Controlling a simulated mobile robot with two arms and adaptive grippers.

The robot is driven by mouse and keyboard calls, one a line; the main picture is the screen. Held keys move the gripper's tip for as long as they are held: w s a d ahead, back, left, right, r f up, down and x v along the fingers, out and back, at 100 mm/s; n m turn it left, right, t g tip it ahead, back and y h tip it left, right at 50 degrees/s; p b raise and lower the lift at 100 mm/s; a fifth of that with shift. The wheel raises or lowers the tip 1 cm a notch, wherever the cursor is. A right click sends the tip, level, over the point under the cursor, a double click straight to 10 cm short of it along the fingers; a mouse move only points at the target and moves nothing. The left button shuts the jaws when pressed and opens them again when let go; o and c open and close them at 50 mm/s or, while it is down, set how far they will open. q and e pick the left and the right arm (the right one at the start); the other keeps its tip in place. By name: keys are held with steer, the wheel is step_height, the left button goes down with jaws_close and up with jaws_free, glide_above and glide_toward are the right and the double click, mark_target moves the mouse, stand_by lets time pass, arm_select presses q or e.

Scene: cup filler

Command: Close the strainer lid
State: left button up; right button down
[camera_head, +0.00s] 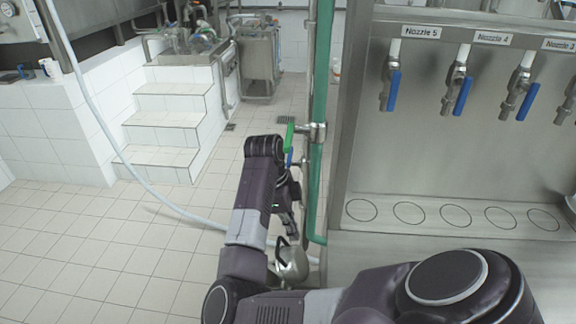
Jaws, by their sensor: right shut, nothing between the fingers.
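A shiny rounded metal part (292,264) sits low beside the green pipe, left of the dispensing machine. It may be the strainer, but my arm covers part of it, and I cannot tell its lid or whether it is open. My right arm crosses the bottom of the view and bends up and over. My right gripper (291,222) points down just above the metal part, shut and empty. I cannot tell whether its fingertips touch the metal. My left gripper is not in view.
A green pipe (321,190) with a green-handled valve (290,136) stands close right of my right gripper. The steel machine (355,120) with blue-handled nozzles fills the right side. A pale hose (125,160) runs across the tiles.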

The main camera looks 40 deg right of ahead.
steer(key=p, duration=0.1)
glide_above(288, 255)
steer(key=s+d, duration=0.2)
steer(key=f, duration=0.5)
steer(key=shift+s+a+f, duration=0.15)
steer(key=shift+a+f, duration=0.05)
steer(key=shift+f, duration=0.15)
steer(key=w+a, duration=0.1)
steer(key=w+a+p, duration=0.1)
steer(key=shift+w+r, duration=0.1)
steer(key=shift+w, duration=0.25)
steer(key=shift+w+a, duration=0.25)
steer(key=shift+w, duration=0.05)
